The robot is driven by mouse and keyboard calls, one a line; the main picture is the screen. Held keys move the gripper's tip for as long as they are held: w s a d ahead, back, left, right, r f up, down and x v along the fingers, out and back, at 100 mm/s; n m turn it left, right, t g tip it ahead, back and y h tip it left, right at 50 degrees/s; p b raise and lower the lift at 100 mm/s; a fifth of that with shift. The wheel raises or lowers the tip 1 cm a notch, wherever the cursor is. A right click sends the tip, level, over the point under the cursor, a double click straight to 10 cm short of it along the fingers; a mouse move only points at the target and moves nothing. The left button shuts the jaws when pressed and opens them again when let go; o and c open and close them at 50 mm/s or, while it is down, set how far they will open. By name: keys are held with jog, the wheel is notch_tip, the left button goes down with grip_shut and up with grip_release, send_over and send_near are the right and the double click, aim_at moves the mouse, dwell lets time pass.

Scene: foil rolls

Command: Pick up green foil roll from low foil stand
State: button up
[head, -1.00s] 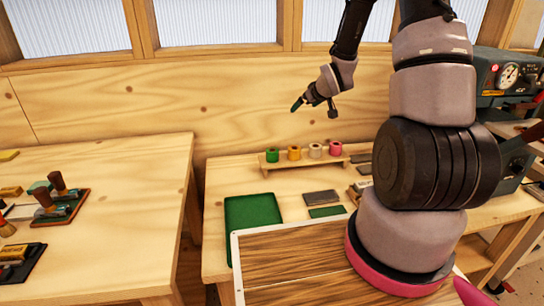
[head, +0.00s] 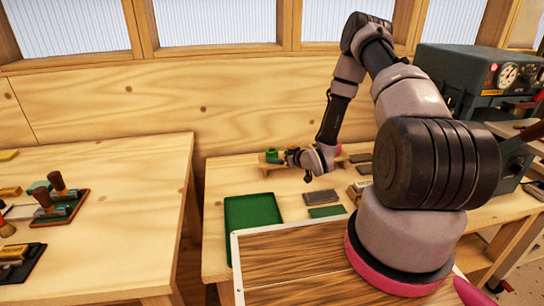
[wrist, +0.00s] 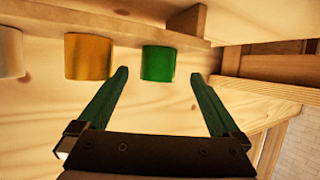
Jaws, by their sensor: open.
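The green foil roll (wrist: 158,63) stands at the end of the low foil stand (wrist: 134,33) in the wrist view, just beyond the fingertips and between their lines, nearer the left finger. In the head view the green roll (head: 272,156) shows at the stand's left end. My gripper (wrist: 160,75) is open and empty, with its two green fingers spread wide. In the head view my gripper (head: 285,154) is low at the stand, close to the green roll. My wrist hides most of the other rolls and part of the stand (head: 264,170) there.
A gold roll (wrist: 89,57) stands left of the green one, with a pale roll (wrist: 11,53) farther left. A green tray (head: 252,215) and dark flat blocks (head: 321,197) lie in front of the stand. The wooden wall (head: 130,105) is close behind.

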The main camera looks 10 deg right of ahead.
aim_at(276, 155)
jog(key=shift+x, duration=3)
jog(key=shift+d, duration=0.15)
jog(key=c, duration=1.5)
jog(key=shift+r, duration=0.1)
